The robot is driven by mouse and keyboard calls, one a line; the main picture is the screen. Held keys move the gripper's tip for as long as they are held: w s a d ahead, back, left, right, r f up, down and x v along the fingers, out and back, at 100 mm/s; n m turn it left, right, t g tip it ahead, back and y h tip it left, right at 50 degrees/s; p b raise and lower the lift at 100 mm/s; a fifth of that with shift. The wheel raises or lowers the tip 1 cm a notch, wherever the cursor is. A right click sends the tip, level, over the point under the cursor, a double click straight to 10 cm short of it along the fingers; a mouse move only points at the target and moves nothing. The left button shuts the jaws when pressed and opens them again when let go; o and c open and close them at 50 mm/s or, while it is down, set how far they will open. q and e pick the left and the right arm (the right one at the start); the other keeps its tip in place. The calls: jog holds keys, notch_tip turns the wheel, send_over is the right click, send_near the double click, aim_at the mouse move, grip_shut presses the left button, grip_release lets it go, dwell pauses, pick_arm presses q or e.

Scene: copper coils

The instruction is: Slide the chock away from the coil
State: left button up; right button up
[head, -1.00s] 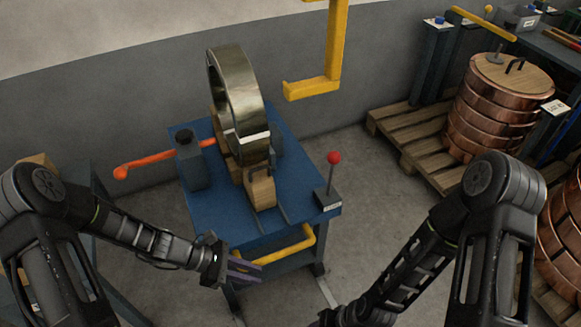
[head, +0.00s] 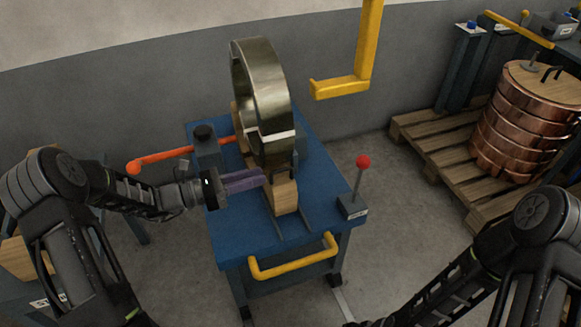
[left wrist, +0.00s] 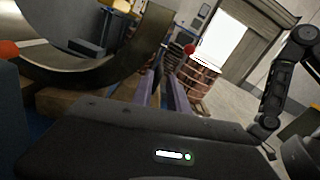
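The coil (head: 268,105), a wide brass-coloured ring with a pale band, stands upright on the blue cart (head: 232,235). The chock (head: 285,196), a wooden block with a dark handle, sits at the coil's near foot. My left gripper (head: 260,179) has purple fingers and reaches in from the left, its tips just left of the chock. In the left wrist view, the fingers (left wrist: 162,95) are apart with nothing visible held between them; the coil (left wrist: 135,55) curves past at upper left. Contact with the chock cannot be told. My right gripper is out of view.
A red-knobbed lever (head: 361,180) stands on the cart's right side, and an orange bar (head: 160,159) sticks out left. A yellow handle (head: 293,262) runs along the front. A yellow hook (head: 345,86) hangs behind. Copper coils (head: 520,130) stand on a pallet at right.

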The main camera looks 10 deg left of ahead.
aim_at(288, 169)
pick_arm(q)
jog(key=x, duration=1)
grip_shut()
jog(key=shift+s, duration=0.1)
dwell(1.1)
